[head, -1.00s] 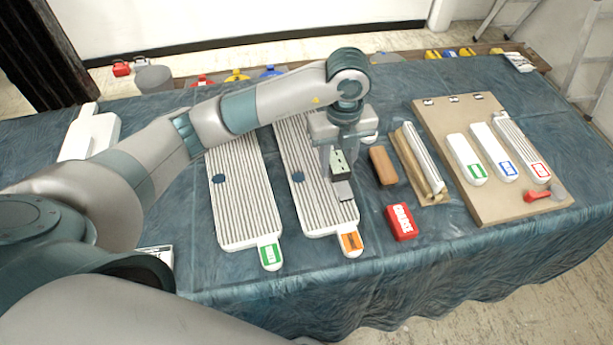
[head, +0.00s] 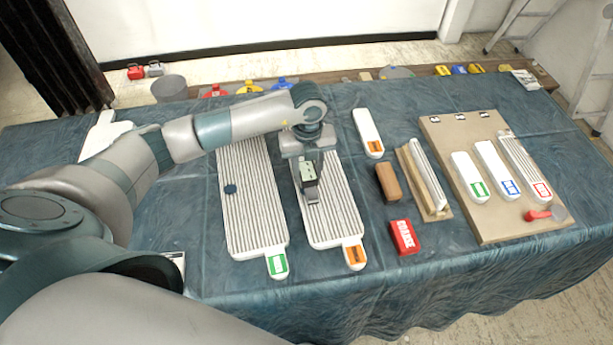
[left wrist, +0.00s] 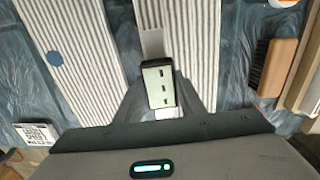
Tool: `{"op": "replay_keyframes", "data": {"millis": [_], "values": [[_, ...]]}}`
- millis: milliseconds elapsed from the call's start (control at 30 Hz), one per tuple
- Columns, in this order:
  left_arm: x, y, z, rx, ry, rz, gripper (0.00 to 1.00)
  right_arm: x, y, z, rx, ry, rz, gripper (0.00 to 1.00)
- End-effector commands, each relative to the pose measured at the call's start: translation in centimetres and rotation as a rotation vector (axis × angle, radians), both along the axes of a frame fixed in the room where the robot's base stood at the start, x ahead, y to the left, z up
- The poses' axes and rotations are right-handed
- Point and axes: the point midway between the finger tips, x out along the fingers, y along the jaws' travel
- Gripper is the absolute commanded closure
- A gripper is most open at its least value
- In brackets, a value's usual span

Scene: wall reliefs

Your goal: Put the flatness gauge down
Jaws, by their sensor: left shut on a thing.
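The flatness gauge (head: 308,174) is a small dark block with a pale face and a flat grey bar. My left gripper (head: 307,164) is shut on it, over the upper half of the ribbed white panel with the orange tag (head: 337,220). In the left wrist view the gauge (left wrist: 159,88) sits between the fingers, its pale bar (left wrist: 153,44) reaching along the ribs. I cannot tell whether the gauge touches the panel. My right gripper is not in view.
A ribbed panel with a green tag (head: 252,212) lies to the left. To the right are a white orange-labelled float (head: 367,131), a brown brush (head: 387,183), a red box (head: 404,237) and a tan board (head: 490,225). Cloth (head: 330,295) in front is bare.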

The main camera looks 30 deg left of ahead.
Motion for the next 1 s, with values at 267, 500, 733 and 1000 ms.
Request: {"op": "replay_keyframes", "data": {"millis": [267,500,733,1000], "values": [[0.1,0.3,-0.2,-0.001,-0.002,0.000,0.94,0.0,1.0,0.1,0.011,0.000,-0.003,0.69],[0.1,0.3,-0.8,0.000,0.001,0.001,0.94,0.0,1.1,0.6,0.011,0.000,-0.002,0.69],[0.0,0.2,-3.4,-0.001,0.002,0.001,0.94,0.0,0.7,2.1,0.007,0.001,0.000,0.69],[0.1,0.3,-4.2,0.000,-0.001,0.000,0.94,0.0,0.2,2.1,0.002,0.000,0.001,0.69]]}}
